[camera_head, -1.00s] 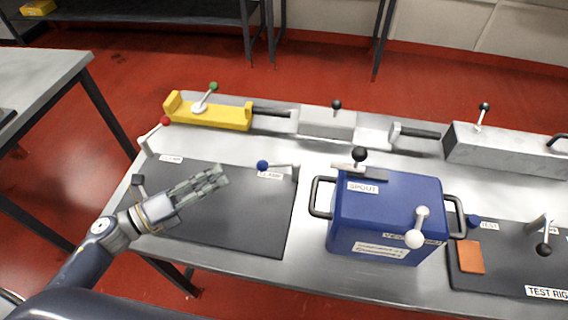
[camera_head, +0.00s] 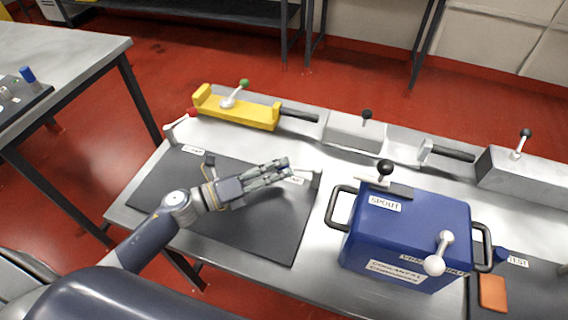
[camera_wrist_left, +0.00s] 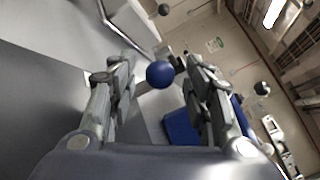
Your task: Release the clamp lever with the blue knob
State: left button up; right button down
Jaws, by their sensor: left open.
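The blue knob (camera_wrist_left: 159,74) shows in the left wrist view between the two fingers, near their tips. In the head view the fingertips mostly hide it. Its pale clamp lever (camera_head: 303,173) runs right from there to a short upright post (camera_head: 317,178) at the right edge of a dark mat (camera_head: 240,233). My left gripper (camera_head: 286,170) is open, reaching over the mat, with its fingertips around the knob. In the left wrist view the gripper (camera_wrist_left: 160,80) has gaps between both fingers and the knob. My right gripper is not in view.
A blue box (camera_head: 408,235) with handles and levers stands right of the mat. A red-knobbed lever (camera_head: 180,122) stands at the mat's back left corner. A yellow clamp fixture (camera_head: 236,109) and a grey block (camera_head: 355,133) line the back. The mat's front is clear.

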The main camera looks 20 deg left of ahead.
pick_arm(q)
jog(key=shift+x, duration=1.05)
grip_shut()
